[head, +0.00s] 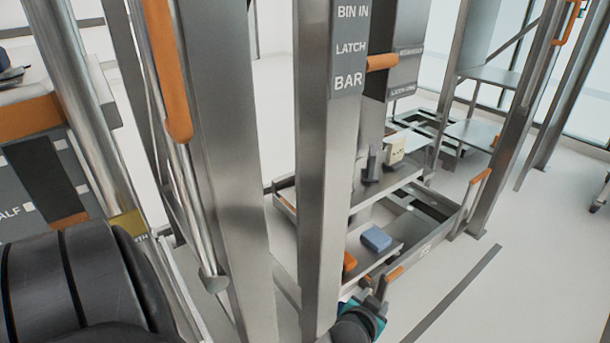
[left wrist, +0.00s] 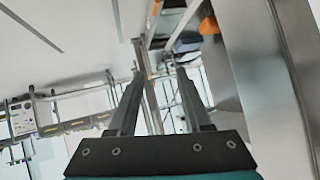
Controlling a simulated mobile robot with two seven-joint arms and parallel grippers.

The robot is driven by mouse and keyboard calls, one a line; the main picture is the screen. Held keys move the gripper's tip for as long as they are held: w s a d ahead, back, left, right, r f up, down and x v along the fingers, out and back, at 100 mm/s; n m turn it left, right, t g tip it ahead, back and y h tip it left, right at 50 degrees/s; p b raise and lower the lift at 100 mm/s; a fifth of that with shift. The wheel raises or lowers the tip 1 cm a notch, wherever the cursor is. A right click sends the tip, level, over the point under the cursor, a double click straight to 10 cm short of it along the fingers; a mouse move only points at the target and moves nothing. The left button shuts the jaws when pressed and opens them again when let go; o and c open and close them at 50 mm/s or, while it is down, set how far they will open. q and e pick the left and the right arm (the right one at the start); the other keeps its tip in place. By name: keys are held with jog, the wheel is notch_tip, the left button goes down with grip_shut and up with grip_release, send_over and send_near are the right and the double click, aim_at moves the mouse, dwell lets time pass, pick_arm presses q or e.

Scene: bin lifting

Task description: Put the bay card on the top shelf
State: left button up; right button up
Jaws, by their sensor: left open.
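I cannot make out the bay card for certain. A small cream block with dark marks (head: 394,150) stands upright on the rack's upper tray (head: 385,187) in the head view, and I cannot tell if it is the card. I cannot tell which surface is the top shelf. My left gripper (head: 372,305) shows at the bottom centre of the head view, its teal and dark parts partly behind a post. In the left wrist view my left gripper (left wrist: 160,72) has its fingers apart, with nothing seen held. My right gripper is not in view.
Steel posts, one labelled "BIN IN LATCH BAR" (head: 347,82), stand close in front. A blue block (head: 376,238) lies on the lower tray, near an orange piece (head: 349,262). Orange handles (head: 480,188) edge the rack. Open floor (head: 530,260) lies to the right.

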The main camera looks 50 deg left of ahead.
pick_arm(q)
jog(key=s+d+f+m+g+h, duration=0.1)
jog(key=s+f+g, duration=0.3)
jog(key=s+f, duration=0.7)
jog(key=s+d+f+m+g+h, duration=0.2)
jog(key=s+d+f+g, duration=0.2)
jog(key=s+f, duration=0.7)
jog(key=s, duration=0.3)
jog(key=shift+s+f, duration=0.15)
jog(key=shift+s, duration=0.15)
jog(key=shift+a, duration=0.1)
